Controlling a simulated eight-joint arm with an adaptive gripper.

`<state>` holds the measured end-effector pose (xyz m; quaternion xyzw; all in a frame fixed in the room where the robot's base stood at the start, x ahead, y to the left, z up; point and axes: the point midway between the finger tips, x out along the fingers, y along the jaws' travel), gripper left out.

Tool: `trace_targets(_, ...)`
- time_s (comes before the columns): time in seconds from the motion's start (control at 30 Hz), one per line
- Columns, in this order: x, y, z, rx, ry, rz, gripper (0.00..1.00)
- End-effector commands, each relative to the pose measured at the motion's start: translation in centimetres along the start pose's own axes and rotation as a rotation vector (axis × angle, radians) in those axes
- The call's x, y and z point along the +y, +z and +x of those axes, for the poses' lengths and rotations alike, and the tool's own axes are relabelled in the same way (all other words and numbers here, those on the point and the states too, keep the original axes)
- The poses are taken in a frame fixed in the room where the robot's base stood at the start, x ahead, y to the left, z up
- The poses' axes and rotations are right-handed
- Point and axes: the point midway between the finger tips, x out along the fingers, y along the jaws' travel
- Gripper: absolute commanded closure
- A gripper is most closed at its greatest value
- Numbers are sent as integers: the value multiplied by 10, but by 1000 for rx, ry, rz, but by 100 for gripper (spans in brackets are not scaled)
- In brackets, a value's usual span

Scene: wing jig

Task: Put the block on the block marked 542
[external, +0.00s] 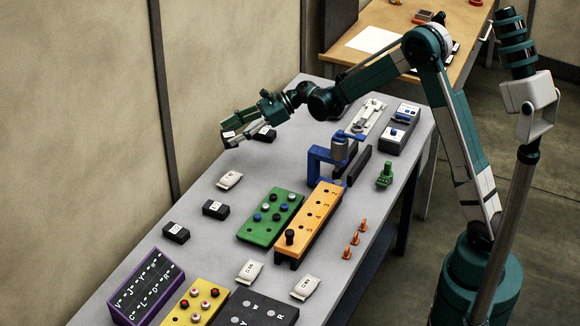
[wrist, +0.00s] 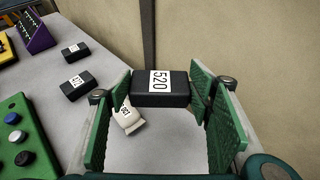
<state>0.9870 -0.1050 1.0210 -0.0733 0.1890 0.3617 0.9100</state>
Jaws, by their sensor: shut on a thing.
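My gripper (external: 231,138) is shut on a black block with a white label, the held block (wrist: 160,88). In the wrist view its label reads 520, and it sits between the green finger pads near their tips. In the external view my gripper holds it above the far left part of the grey table. Another black block (external: 264,133) with a white label shows just right of my gripper; its number is too small to read. Two more labelled black blocks lie nearer the front, one (external: 215,209) beyond the other (external: 176,232). I cannot read 542 on any block.
A white labelled bag (external: 229,180) lies on the table below my gripper. A green board with knobs (external: 270,217), an orange numbered rack (external: 311,220) and a blue clamp fixture (external: 318,160) stand to the right. The wall borders the table's left side. Bare table surrounds the bag.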

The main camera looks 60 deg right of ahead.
Motion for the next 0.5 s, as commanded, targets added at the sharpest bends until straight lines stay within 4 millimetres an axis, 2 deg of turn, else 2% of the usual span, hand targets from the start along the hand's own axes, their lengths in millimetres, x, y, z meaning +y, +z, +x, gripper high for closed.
trace_targets(0.03,-15,-4,-14,-2,-31,13,71)
trace_targets(0.3,-83,-26,-80,-8,-179,75,71)
trace_targets(0.5,-121,-40,-124,-12,-269,112,71)
